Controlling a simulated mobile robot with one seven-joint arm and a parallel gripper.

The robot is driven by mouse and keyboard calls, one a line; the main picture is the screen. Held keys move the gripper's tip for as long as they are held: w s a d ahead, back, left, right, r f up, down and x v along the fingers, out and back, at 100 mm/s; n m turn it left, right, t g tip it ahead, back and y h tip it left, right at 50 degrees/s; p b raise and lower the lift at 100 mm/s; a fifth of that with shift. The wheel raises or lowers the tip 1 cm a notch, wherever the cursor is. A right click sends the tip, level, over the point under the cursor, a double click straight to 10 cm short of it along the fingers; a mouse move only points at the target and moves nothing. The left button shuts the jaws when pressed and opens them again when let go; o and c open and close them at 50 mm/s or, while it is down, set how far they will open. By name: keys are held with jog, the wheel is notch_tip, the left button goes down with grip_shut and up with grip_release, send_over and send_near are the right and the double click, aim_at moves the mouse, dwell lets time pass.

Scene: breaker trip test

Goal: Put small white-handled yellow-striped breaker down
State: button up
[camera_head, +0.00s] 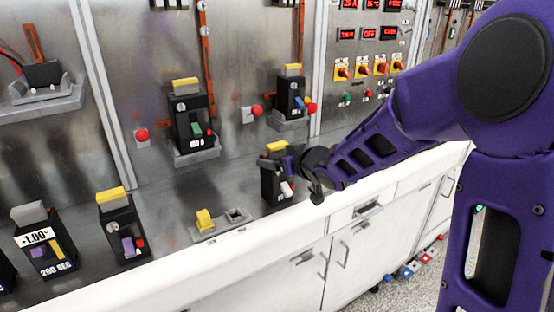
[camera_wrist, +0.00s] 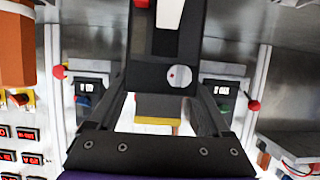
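The small breaker (camera_head: 275,182) is black with a yellow top and a white handle. It is upright over the front part of the steel counter, right of the grey socket block. I cannot tell whether its base touches the counter. My gripper (camera_head: 291,163) reaches it from the right and is shut on its upper part. In the wrist view the breaker (camera_wrist: 165,45) appears upside down, with its white handle at the top edge. The fingers of my gripper (camera_wrist: 163,88) lie on both sides of it, and part of its yellow top shows between them.
A grey socket block (camera_head: 222,226) with a small yellow piece (camera_head: 204,220) lies left of the held breaker. A purple-handled breaker (camera_head: 120,228) and a breaker labelled 200 SEC (camera_head: 44,240) stand further left. Two breakers (camera_head: 190,122) (camera_head: 289,97) are mounted on the panel behind.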

jog(key=shift+o, duration=1.3)
jog(key=shift+r, duration=0.25)
jog(key=p+v, duration=0.4)
jog(key=v, duration=0.8)
jog(key=shift+f, duration=0.1)
